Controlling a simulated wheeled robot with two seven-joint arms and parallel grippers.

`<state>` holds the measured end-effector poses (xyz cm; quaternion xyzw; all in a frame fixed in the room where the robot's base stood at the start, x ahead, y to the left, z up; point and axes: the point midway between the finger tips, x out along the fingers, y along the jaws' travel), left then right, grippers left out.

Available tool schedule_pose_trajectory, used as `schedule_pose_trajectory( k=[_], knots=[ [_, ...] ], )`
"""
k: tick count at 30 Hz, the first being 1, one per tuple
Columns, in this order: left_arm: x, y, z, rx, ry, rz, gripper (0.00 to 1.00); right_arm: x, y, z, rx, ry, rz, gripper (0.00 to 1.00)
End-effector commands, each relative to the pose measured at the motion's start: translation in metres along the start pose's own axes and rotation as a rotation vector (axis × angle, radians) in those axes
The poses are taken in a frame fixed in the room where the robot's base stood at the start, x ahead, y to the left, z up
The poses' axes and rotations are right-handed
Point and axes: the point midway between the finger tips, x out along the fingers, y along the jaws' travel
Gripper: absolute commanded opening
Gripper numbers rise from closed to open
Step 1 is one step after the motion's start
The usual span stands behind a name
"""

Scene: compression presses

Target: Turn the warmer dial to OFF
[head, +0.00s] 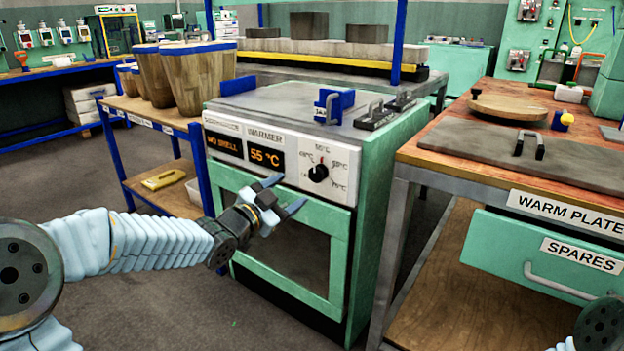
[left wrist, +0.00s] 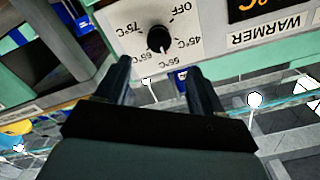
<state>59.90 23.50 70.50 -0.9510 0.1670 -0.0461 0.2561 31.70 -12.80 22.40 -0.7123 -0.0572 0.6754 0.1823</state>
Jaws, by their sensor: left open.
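The warmer dial (head: 318,173) is a black round knob on the white panel at the front of the green warmer (head: 265,225). Its red pointer mark looks turned up toward the top label, and the display (head: 265,157) reads 55 °C. In the left wrist view the dial (left wrist: 159,39) appears upside down, with OFF at the upper right. My left gripper (head: 284,193) is open and empty, in front of the warmer, lower left of the dial and apart from it. In the left wrist view its fingers (left wrist: 158,75) are spread below the dial. My right gripper is not in view.
A blue bracket (head: 333,104) and metal handles sit on the warmer's top. A bench with a plate labelled WARM PLATE (head: 527,143) and a SPARES drawer (head: 535,262) stands at the right. Wooden buckets (head: 180,75) stand on a shelf at the left.

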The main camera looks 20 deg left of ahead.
Motion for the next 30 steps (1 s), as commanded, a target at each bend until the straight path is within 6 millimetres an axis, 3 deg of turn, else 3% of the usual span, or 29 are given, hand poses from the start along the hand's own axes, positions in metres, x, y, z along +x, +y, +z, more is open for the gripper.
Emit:
schedule_pose_trajectory(
  k=[6, 12, 18, 25, 26, 30],
  knots=[
    [0.053, 0.002, 0.000, -0.004, 0.001, 0.003, 0.68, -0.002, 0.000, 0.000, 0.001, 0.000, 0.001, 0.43],
    [0.086, 0.001, 0.000, -0.003, -0.001, 0.002, 0.68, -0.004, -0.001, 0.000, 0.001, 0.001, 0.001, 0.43],
    [0.099, 0.001, 0.001, -0.004, -0.001, 0.002, 0.68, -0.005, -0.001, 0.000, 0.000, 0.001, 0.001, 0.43],
    [0.100, 0.001, 0.001, -0.004, -0.002, 0.001, 0.68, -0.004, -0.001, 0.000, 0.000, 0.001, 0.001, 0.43],
    [0.100, 0.001, 0.001, -0.004, -0.002, 0.001, 0.67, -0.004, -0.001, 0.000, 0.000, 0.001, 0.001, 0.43],
    [0.100, 0.001, 0.001, -0.004, -0.002, 0.001, 0.45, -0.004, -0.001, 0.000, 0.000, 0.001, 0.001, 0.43]
  ],
)
